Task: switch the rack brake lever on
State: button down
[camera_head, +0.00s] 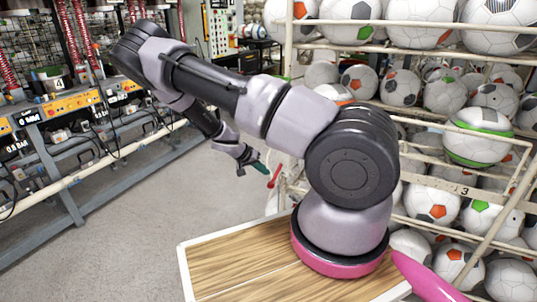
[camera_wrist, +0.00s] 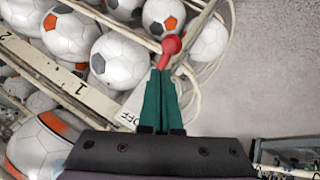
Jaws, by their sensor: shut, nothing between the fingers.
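The rack brake lever shows as a round red knob (camera_wrist: 171,45) in the wrist view, just beyond my fingertips. In the head view the red lever (camera_head: 275,175) stands out from the left end of the ball rack. My gripper (camera_head: 261,168) is at the lever's left there, and its green fingers (camera_wrist: 161,72) are shut together with nothing between them. The tips are very close to the knob; I cannot tell whether they touch. A white plate reading "OFF" (camera_wrist: 128,118) is partly hidden beside the fingers. The lever's shaft is mostly hidden.
The rack's cream rails (camera_head: 400,50) hold many footballs close to the right of my gripper. A wooden-topped surface (camera_head: 225,265) lies below my arm. A workbench with orange panels (camera_head: 72,105) stands at the left. The grey floor between is clear.

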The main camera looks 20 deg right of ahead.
jog(key=shift+t+h, duration=0.3)
notch_tip(320, 180, down, 5)
jog(key=shift+a+r, duration=0.1)
jog(key=shift+r, duration=0.1)
jog(key=shift+s, duration=0.15)
dwell(0.3)
jog(key=w+v, duration=0.1)
jog(key=v, duration=1.2)
jog(key=shift+a, duration=0.35)
